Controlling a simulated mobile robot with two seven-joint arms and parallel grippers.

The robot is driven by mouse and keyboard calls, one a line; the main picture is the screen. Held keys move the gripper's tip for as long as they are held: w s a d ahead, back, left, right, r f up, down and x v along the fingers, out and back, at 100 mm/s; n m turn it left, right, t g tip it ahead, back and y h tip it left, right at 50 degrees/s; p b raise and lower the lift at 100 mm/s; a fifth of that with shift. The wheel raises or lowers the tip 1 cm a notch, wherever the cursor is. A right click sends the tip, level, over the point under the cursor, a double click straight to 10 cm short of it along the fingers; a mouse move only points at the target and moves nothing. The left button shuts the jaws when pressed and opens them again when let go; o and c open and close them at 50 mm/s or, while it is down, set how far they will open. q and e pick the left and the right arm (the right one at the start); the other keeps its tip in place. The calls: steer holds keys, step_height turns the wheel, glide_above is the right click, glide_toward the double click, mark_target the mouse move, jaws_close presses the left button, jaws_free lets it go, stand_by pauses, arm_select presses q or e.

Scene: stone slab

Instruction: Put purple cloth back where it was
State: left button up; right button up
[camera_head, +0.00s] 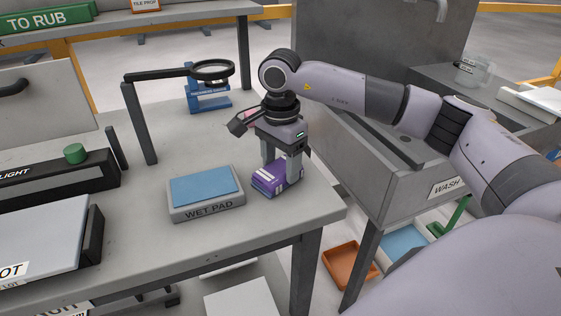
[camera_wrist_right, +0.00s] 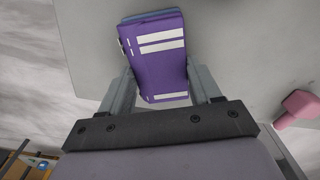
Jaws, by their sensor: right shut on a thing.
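The purple cloth (camera_head: 271,180) is a folded block with white stripes. It is at the right part of the grey table, just right of the wet pad (camera_head: 206,193). My right gripper (camera_head: 282,172) points down and is shut on the cloth. In the right wrist view, the purple cloth (camera_wrist_right: 157,60) sits between the two fingers of my right gripper (camera_wrist_right: 163,88), with a blue edge showing at its far end. I cannot tell whether the cloth touches the tabletop. My left gripper is not in view.
A magnifier (camera_head: 212,71) on an arm and a blue stand (camera_head: 208,100) are behind. A pink object (camera_wrist_right: 299,109) lies near the gripper. The wash basin (camera_head: 400,190) is to the right. An orange tray (camera_head: 349,266) is below. The table's middle is clear.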

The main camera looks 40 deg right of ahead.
mark_target(280, 168)
steer(key=o, duration=1)
steer(key=shift+f, duration=0.1)
steer(key=shift+r, duration=0.55)
steer(key=shift+r+p, duration=0.35)
steer(key=shift+r, duration=5.3)
steer(key=shift+f, duration=0.1)
